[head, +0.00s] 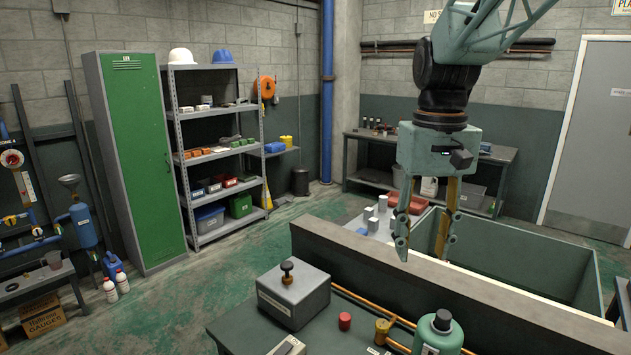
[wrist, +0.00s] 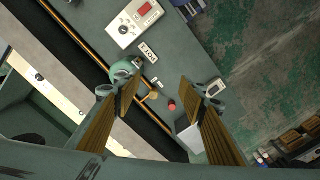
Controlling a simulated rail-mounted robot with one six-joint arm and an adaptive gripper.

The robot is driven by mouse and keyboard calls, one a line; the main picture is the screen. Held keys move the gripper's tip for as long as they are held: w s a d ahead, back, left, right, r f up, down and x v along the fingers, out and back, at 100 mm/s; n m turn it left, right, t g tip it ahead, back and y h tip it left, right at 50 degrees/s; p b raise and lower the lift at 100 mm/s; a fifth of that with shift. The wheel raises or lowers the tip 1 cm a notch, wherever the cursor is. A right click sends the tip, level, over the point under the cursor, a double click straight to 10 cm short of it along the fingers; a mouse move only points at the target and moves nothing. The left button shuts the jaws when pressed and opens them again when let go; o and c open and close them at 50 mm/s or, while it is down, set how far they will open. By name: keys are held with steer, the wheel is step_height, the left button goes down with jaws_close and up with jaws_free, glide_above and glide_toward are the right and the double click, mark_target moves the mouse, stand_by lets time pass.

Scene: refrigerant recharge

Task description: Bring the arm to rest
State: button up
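My gripper (head: 424,246) hangs from the arm at the right of the head view, pointing down above the low wall and the open green-grey bin. Its two fingers are spread wide with nothing between them. In the wrist view the open fingers (wrist: 160,92) frame the bench top far below. A green cylinder with a dark cap (head: 436,334), a red cap (head: 345,321) and a brass fitting (head: 383,331) stand on that bench, apart from the gripper. The cylinder also shows in the wrist view (wrist: 121,70), partly behind the left finger.
A grey box with a dark knob (head: 290,299) stands on the front bench. A dark ledge (head: 450,277) separates the bench from the bin (head: 492,257). A meter with a red display (wrist: 136,22) lies on the bench. Shelves (head: 215,116) and a green locker (head: 140,160) stand farther left.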

steer(key=s+f+t+b, duration=0.1)
steer(key=s+t+b, duration=0.2)
steer(key=s, duration=2.7)
steer(key=shift+f+t, duration=0.4)
steer(key=shift+w, duration=0.1)
steer(key=shift+f, duration=0.1)
step_height(320, 180, down, 13)
steer(key=b, duration=1.3)
steer(key=shift+r, duration=0.2)
